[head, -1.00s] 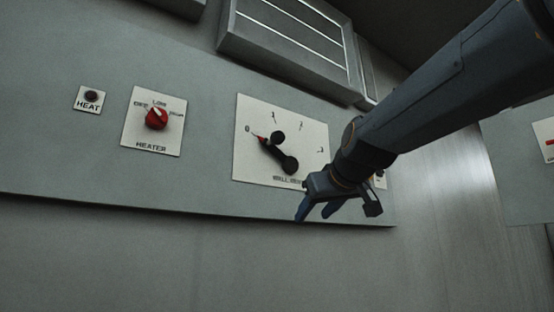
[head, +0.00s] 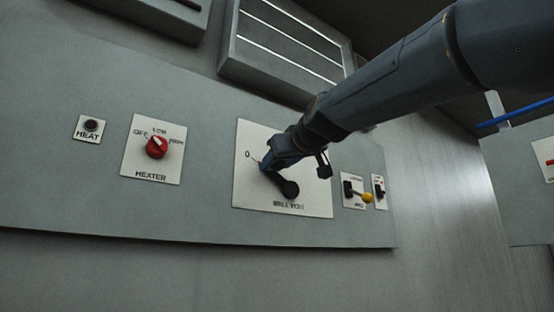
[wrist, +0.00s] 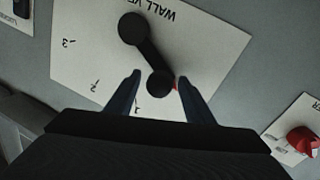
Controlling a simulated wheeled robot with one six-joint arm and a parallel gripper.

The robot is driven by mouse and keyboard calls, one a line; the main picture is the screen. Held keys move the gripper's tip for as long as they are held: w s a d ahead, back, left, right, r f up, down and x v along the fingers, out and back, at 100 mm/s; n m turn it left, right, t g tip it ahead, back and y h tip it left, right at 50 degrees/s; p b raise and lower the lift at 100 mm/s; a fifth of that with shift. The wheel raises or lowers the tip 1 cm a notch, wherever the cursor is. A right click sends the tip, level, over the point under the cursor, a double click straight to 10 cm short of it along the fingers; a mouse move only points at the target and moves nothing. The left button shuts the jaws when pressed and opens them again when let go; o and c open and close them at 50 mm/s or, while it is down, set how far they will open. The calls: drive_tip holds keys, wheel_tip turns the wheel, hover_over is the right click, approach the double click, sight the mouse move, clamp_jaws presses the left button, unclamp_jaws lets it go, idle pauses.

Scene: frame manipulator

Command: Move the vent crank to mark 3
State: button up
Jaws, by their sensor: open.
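The vent crank (head: 289,188) is a black arm with round ends on a white plate (head: 240,190) marked 0 at its left in the head view. In the wrist view the crank (wrist: 146,48) runs from a large round end to a smaller knob (wrist: 160,83), with a red pointer tip (wrist: 175,85) beside the knob. Marks 1, 2 and 3 show on the plate in the wrist view; the pointer is away from mark 3. My gripper (wrist: 156,85) is open, with one finger on each side of the knob. Contact cannot be told. In the head view my gripper hides part of the crank.
The red heater knob (head: 156,147) and the heat button (head: 91,125) are left of the plate. A small panel with a yellow-tipped lever (head: 367,197) and another switch (head: 379,190) are to its right. A louvred vent (head: 285,50) juts out above.

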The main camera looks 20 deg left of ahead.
drive_tip(key=shift+w+a, duration=0.15)
drive_tip(key=shift+w, duration=0.05)
clamp_jaws()
idle(0.3)
